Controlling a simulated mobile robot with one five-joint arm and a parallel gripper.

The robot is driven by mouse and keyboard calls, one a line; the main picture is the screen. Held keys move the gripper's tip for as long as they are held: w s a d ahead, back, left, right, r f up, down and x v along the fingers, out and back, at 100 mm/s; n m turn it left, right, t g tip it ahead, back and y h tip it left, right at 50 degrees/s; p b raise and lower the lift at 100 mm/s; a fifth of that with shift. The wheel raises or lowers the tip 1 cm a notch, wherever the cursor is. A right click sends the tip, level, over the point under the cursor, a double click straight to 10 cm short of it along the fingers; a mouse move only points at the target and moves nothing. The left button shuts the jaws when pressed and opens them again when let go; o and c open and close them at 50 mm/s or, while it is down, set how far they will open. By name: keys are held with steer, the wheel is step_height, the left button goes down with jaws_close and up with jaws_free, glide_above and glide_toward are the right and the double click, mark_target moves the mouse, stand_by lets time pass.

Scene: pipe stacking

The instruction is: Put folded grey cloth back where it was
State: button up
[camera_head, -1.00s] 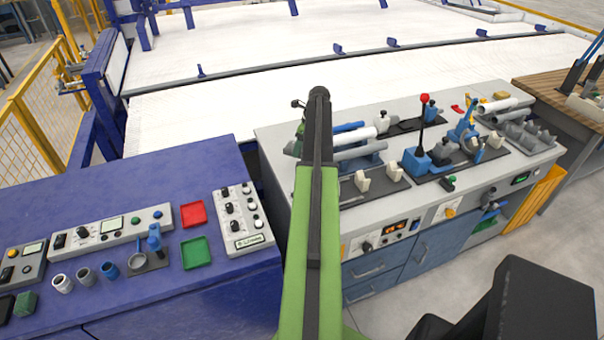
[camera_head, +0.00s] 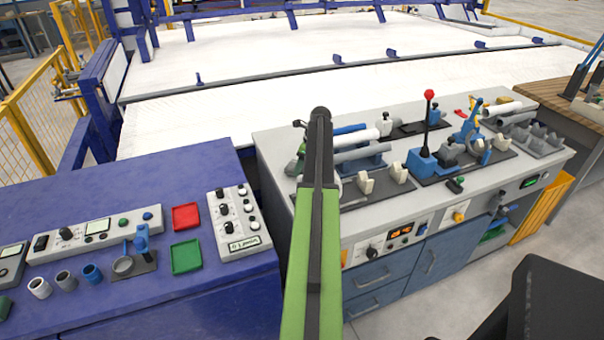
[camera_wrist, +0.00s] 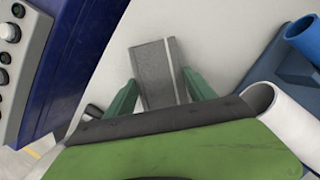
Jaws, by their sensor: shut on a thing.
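The folded grey cloth (camera_wrist: 152,72) shows in the wrist view as a flat grey rectangle with a lighter stripe along its right side. My gripper (camera_wrist: 160,88) has its two green fingers on either side of the cloth and is shut on it. The cloth is over the pale grey top of the workbench; I cannot tell whether it touches the surface. In the head view my green and black arm reaches over the left end of that bench and hides the cloth and most of the gripper.
A white pipe (camera_wrist: 291,115) and a blue pipe (camera_wrist: 304,38) lie close right of my gripper in the wrist view. The blue cabinet (camera_head: 120,190) with control boxes stands to the left. A red-knobbed lever (camera_head: 428,120) rises from the grey bench (camera_head: 395,215).

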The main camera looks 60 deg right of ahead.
steer(key=shift+f, duration=0.35)
steer(key=o, duration=1.2)
steer(key=p+v, duration=1.2)
